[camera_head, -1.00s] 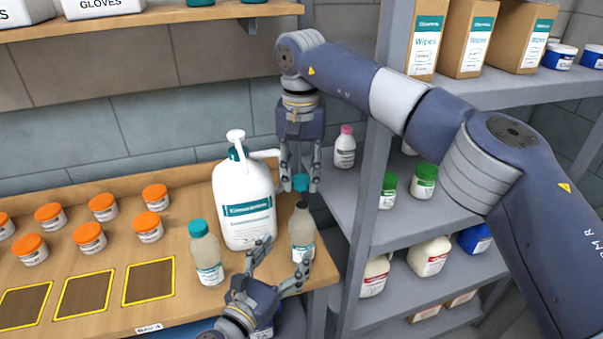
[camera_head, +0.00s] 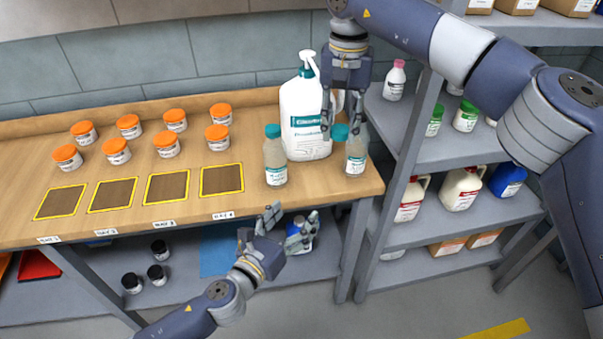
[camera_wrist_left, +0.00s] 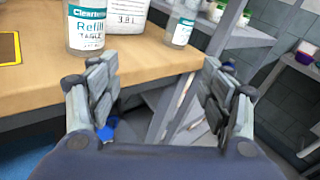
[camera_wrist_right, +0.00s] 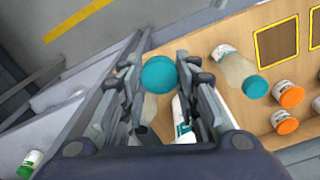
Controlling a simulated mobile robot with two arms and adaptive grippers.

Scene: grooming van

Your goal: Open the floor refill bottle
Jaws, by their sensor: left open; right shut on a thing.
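Two clear refill bottles with white and teal labels stand upright on the wooden bench. The left one (camera_head: 275,160) has its teal cap on; its label says Refill in the left wrist view (camera_wrist_left: 88,30). The right one (camera_head: 356,160) stands near the bench's right end, its label word too small to read. My right gripper (camera_head: 342,118) is shut on a teal cap (camera_head: 340,132) at that bottle's top; the cap also shows in the right wrist view (camera_wrist_right: 158,73). The bottle's mouth is hidden. My left gripper (camera_head: 292,216) is open and empty, in front of the bench edge.
A large white pump jug (camera_head: 304,118) stands right behind the two bottles. Several orange-capped jars (camera_head: 166,146) and yellow-edged squares (camera_head: 167,187) lie to the left. A grey shelf unit (camera_head: 435,150) with bottles and jugs stands close on the right.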

